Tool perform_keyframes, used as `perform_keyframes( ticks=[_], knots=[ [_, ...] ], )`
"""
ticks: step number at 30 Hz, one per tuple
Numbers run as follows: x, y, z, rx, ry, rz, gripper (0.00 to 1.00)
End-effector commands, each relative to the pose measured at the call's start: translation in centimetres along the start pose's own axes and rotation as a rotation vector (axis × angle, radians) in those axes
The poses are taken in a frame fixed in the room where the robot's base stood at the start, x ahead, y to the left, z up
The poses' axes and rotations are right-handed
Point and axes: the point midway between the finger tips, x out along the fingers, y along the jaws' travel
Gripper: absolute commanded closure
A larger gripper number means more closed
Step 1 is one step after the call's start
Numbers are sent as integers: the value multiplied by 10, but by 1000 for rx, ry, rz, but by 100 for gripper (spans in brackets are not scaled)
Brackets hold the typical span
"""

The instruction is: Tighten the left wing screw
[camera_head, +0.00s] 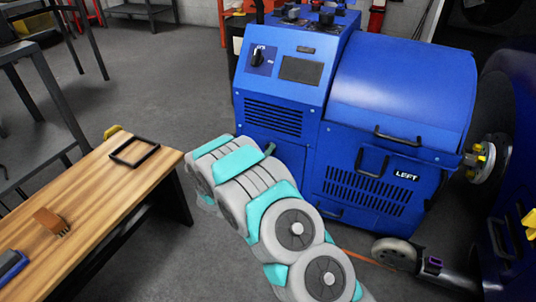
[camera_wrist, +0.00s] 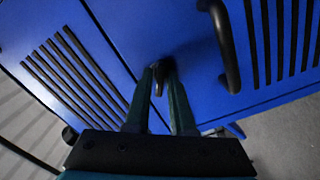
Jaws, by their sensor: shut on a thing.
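The blue dynamometer (camera_head: 400,95) stands in front of me, with a "LEFT" label on its lower right panel. In the wrist view, my gripper (camera_wrist: 161,75) is at the blue front, near the seam between two panels. Its two fingers are closed on a small black piece, which looks like the left wing screw (camera_wrist: 159,88). The fingers cover part of the screw, and I cannot tell how tight it is. In the head view, my arm hides most of the gripper and the screw.
A wooden bench (camera_head: 95,205) with a black frame (camera_head: 134,152) and a brush (camera_head: 52,221) stands left. A caster wheel (camera_head: 394,252) is low right.

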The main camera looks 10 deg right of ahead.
Motion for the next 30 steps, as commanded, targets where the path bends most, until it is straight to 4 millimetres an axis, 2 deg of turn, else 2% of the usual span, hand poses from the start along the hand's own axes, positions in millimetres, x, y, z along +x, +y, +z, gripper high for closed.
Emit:
perform_keyframes(
  ticks=[30],
  knots=[
    [0,-4,1,969,1,-3,100]
  ],
)
